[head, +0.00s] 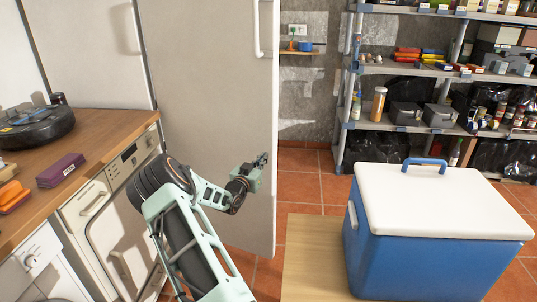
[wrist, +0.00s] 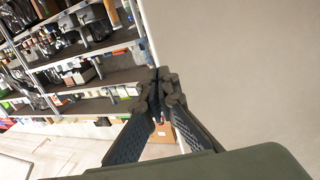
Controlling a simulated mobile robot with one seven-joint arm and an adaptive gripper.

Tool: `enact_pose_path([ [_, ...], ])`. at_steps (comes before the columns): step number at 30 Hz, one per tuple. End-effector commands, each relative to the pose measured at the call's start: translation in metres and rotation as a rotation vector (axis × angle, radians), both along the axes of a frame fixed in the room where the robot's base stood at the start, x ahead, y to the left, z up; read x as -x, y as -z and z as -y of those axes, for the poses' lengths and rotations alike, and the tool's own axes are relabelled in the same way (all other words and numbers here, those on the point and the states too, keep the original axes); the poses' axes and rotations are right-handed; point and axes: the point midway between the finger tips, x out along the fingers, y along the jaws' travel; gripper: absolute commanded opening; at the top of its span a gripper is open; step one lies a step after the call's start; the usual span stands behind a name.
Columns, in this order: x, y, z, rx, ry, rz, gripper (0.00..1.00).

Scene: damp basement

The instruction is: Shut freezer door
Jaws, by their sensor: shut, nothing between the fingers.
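A tall beige freezer door (head: 207,85) with a long vertical handle (head: 257,28) near its right edge stands in the middle of the head view. It appears to stand ajar, its right edge swung out; its hinge side and any gap behind it are hidden. My gripper (head: 264,159) is shut and empty in front of the door, near its right edge below the handle. In the wrist view the door (wrist: 240,70) fills the right side, and the closed fingertips (wrist: 158,84) overlap its edge. I cannot tell whether they touch it.
A wooden counter (head: 98,122) with a robot vacuum (head: 36,124) and a purple block (head: 62,170) is on the left, above white appliances. A blue cooler (head: 435,245) with a white lid stands on a wooden table at right. Stocked shelves (head: 430,70) are behind. Tiled floor shows between.

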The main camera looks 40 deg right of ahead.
Motion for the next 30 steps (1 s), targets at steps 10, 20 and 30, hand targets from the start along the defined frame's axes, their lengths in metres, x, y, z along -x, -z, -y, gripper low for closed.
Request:
enact_pose_path([
  [10,-0.017,0.0,0.042,0.001,0.0,-0.001,0.0],
  [20,-0.02,0.0,0.047,0.0,0.0,0.0,0.0],
  [30,-0.025,0.004,0.059,-0.002,-0.021,0.005,0.0],
])
